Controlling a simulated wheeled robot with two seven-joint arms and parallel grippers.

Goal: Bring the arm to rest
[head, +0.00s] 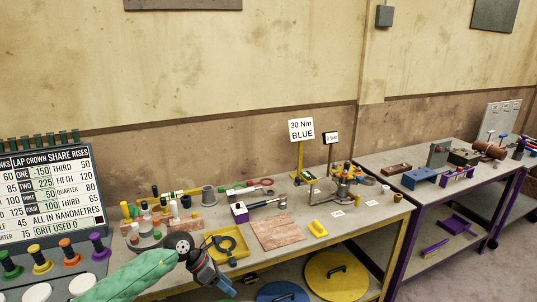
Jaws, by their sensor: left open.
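My left arm, in a green sleeve, comes in from the lower left in the head view. My left gripper (223,286) points down and to the right at the front edge of the near workbench (185,276). It is open, and I see nothing held in it. Its fingertips are small and hard to make out. My right gripper is not in view.
The near workbench carries a yellow tray (241,246), a reddish board (277,234), a hammer (267,204) and bottles. A sign reading "30 Nm BLUE" (301,130) stands behind. Yellow (318,285) and blue discs lie below. A purple-framed bench (408,205) stands right.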

